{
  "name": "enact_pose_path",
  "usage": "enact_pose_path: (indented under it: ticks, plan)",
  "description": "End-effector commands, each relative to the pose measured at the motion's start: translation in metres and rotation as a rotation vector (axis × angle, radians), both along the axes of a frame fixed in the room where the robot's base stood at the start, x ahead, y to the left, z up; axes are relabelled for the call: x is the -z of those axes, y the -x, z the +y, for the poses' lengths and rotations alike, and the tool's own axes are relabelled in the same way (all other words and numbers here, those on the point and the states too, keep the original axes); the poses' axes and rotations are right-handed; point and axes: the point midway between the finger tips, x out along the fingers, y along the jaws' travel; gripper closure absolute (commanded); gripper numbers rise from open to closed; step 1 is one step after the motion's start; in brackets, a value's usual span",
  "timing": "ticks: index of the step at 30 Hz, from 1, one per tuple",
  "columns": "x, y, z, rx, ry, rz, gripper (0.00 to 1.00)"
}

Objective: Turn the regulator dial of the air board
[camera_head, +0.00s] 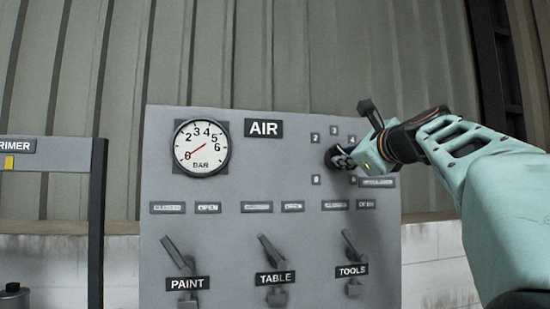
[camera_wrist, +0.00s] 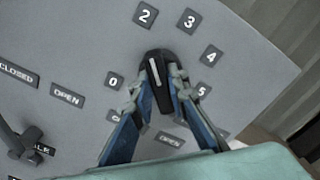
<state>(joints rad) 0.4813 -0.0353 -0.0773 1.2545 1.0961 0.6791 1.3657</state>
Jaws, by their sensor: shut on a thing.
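The grey air board (camera_head: 225,240) stands ahead with an AIR label (camera_head: 263,128). My gripper (camera_head: 345,155) is at its upper right, shut on the black regulator dial (camera_wrist: 155,72). In the wrist view the two fingers (camera_wrist: 160,88) hold the dial from both sides. The dial's white pointer line tilts slightly left of straight up in that view, roughly toward the 2 label (camera_wrist: 145,14). Labels 0, 3, 4 and 5 also surround it. The pressure gauge (camera_head: 202,147) has a red needle that lies across its centre; its exact reading is hard to tell.
Three levers stand low on the board, marked PAINT (camera_head: 188,283), TABLE (camera_head: 275,278) and TOOLS (camera_head: 351,270). A board marked PRIMER (camera_head: 18,145) with a dark post (camera_head: 97,225) is at the left. A corrugated wall (camera_head: 300,60) is behind.

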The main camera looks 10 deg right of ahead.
Motion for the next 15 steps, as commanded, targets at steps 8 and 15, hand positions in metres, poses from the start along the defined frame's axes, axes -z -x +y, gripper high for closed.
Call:
enact_pose_path:
  ticks: [8, 15]
  plan:
    - [0.0009, -0.0001, -0.0001, 0.000, 0.043, -0.001, 1.00]
    - [0.0022, -0.0002, 0.0011, -0.001, 0.185, -0.007, 1.00]
